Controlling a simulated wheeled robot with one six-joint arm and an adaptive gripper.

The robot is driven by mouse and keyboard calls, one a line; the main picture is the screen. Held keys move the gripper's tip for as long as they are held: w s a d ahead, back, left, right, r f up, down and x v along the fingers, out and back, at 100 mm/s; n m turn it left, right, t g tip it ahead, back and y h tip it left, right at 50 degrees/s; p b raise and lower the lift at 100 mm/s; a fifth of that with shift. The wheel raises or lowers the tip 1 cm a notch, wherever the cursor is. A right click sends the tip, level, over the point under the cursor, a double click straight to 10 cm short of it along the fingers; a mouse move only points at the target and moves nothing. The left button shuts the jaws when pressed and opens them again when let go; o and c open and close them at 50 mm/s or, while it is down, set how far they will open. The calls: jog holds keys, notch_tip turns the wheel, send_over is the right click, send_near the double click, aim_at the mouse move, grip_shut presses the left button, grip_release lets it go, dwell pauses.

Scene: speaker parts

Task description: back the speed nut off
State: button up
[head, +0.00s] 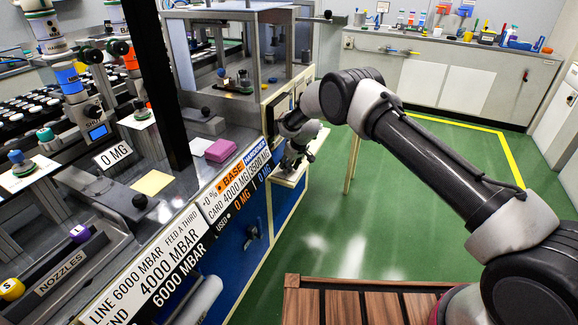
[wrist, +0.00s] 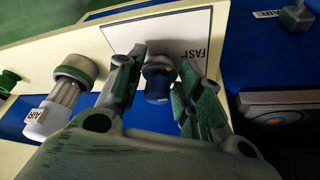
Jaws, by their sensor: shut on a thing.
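The speed nut (wrist: 158,76) shows in the wrist view as a small dark blue, round-topped part beside a white card marked FAST (wrist: 190,35). My gripper (wrist: 161,66) has its two green-padded fingers on either side of it, shut on it. In the head view my gripper (head: 297,156) is at the small ledge on the bench's right end. The nut cannot be made out there.
In the wrist view a clear and white fitting labelled AIR (wrist: 58,105) and a green knob (wrist: 9,80) stand left of my gripper. A grey box with a round button (wrist: 280,119) is at right. In the head view, green floor (head: 350,235) lies open right of the bench.

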jog(key=n, duration=0.2)
jog(key=n+g+y, duration=0.1)
jog(key=n, duration=0.2)
jog(key=shift+w+d+n+g, duration=0.2)
jog(key=shift+w+n+g, duration=0.1)
jog(key=shift+g, duration=0.1)
jog(key=shift+f+n+g, duration=0.1)
jog(key=shift+n+g, duration=0.7)
jog(key=shift+n, duration=1.3)
jog(key=o, duration=1)
jog(key=shift+o, duration=0.2)
jog(key=shift+w+y, duration=0.1)
jog(key=shift+y, duration=0.2)
jog(key=v, duration=1.2)
